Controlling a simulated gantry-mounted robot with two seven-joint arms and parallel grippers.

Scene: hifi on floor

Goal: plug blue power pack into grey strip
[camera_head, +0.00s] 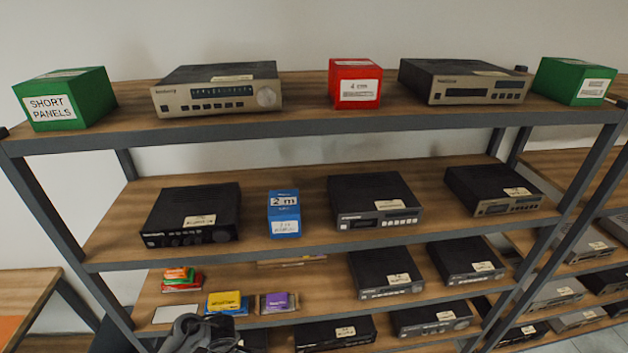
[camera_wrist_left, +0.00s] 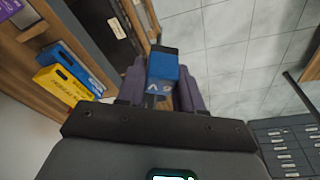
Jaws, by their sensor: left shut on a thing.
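The blue power pack (camera_wrist_left: 163,68) shows in the left wrist view, with a dark end and white marks on its near face. My left gripper (camera_wrist_left: 162,88) is shut on it, with one purple-grey finger on each side. The pack is held out over the tiled floor, beside the shelf edge. In the head view, a dark grey part of my left arm (camera_head: 200,335) shows at the bottom, in front of the lower shelves. The pack cannot be made out there. I cannot make out the grey strip in either view. My right gripper is in neither view.
A shelf rack (camera_head: 300,122) carries several hi-fi units, a red box (camera_head: 355,84), green boxes and a blue box (camera_head: 284,213) labelled 2 m. Small yellow (camera_wrist_left: 65,82) and blue boxes sit near my left gripper. A dark cabinet (camera_wrist_left: 287,145) stands at right.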

